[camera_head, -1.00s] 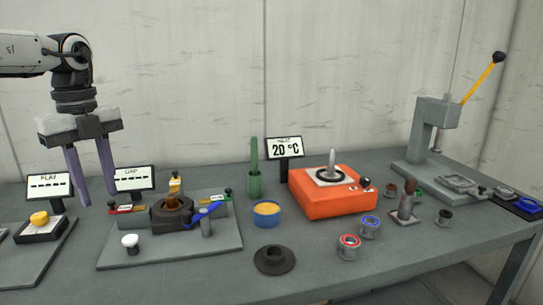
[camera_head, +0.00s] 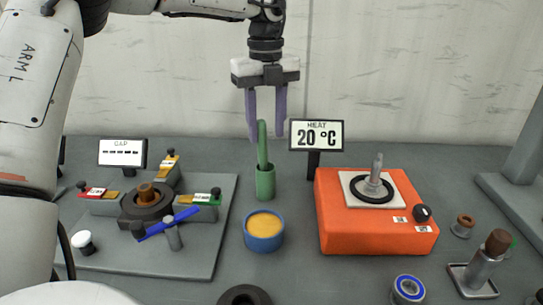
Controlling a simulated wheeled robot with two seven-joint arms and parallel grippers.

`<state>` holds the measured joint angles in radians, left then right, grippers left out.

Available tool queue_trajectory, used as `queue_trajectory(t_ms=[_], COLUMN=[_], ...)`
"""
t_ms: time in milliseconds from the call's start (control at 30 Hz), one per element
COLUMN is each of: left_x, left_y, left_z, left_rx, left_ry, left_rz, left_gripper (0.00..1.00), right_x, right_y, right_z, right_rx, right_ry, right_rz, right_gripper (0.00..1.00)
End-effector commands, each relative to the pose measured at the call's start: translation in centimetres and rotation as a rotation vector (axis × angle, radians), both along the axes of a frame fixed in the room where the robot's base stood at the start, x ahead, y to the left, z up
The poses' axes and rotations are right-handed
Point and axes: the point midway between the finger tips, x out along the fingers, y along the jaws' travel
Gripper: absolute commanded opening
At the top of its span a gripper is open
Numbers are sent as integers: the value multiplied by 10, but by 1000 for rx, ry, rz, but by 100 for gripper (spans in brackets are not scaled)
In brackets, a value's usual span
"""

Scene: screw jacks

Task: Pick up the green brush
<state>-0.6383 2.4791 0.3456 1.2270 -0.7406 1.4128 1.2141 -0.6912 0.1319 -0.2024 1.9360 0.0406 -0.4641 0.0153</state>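The green brush (camera_head: 262,144) stands upright in a green cup-like holder (camera_head: 265,183) at the back of the table, left of the heat display. My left gripper (camera_head: 267,138) points down with its purple fingers apart, one on either side of the brush's upper end in the picture. Background shows between the fingers and the brush, so it is not gripped. I cannot tell the exact depth between the fingers and the brush. My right gripper is not in view.
A blue cup with yellow contents (camera_head: 264,231) stands in front of the holder. An orange heater (camera_head: 376,232) and a heat display (camera_head: 316,135) reading 20 °C are to the right. A grey fixture plate (camera_head: 205,247) with colored clamps lies left.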

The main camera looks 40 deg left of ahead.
Motion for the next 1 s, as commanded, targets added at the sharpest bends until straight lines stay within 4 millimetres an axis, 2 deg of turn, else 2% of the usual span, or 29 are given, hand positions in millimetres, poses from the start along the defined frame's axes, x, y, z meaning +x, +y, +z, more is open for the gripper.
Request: queue_trajectory(t_ms=[267,533,833,1000], left_x=[-3,-8,-7,-7], left_y=[-1,-2,-2,-2], left_z=[-25,-62,-67,-67], left_rx=[-1,0,0,0], left_ry=[3,2,-1,0], left_rz=[0,0,0,0], left_gripper=[40,40,40,11], right_x=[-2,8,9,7], right_y=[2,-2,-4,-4], right_z=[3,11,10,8], right_rx=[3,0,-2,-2], right_ry=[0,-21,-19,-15], right_rz=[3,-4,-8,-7], right_gripper=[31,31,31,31])
